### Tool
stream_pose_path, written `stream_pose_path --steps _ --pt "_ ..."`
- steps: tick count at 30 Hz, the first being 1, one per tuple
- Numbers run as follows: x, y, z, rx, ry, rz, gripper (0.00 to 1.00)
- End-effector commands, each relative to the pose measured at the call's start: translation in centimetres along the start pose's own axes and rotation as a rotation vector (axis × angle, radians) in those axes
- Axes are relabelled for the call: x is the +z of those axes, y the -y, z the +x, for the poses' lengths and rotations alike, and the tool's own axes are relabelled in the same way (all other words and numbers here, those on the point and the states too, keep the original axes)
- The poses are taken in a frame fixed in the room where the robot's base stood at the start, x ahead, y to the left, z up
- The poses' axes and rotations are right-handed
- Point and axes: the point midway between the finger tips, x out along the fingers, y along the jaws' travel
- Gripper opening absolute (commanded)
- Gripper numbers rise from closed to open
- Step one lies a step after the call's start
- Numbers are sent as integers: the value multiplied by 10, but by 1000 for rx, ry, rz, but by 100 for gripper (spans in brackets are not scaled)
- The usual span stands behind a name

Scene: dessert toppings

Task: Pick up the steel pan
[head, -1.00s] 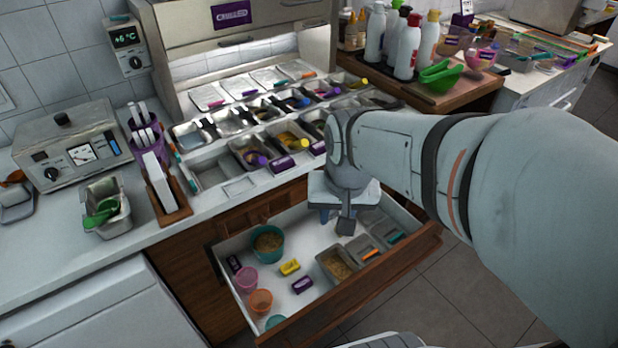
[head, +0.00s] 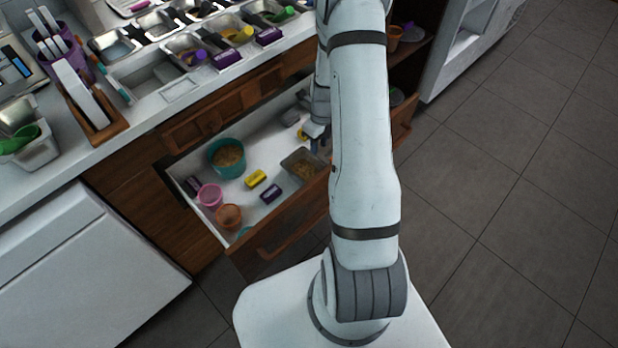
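A steel pan (head: 303,163) with brown crumbs lies in the open drawer, toward its right front, partly behind my arm. Several other steel pans stand in the counter rack, one of them (head: 190,50) with a purple-handled tool. I cannot tell which pan the task means. My gripper (head: 317,140) points down over the right part of the drawer, just right of and behind the crumb pan. My arm hides much of it, so its opening and any contact are unclear. The drawer's right end is mostly hidden.
The drawer (head: 205,168) also holds a teal tub (head: 227,158), a pink cup (head: 210,195), an orange cup (head: 229,216), a yellow block (head: 256,178) and a purple block (head: 271,194). The drawer's wooden front (head: 275,225) sticks out. The floor at right is clear.

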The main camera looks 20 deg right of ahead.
Motion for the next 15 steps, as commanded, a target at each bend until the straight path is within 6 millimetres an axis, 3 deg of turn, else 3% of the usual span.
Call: stream_pose_path --steps 15 --pt "-5 -2 58 5 -6 50 28"
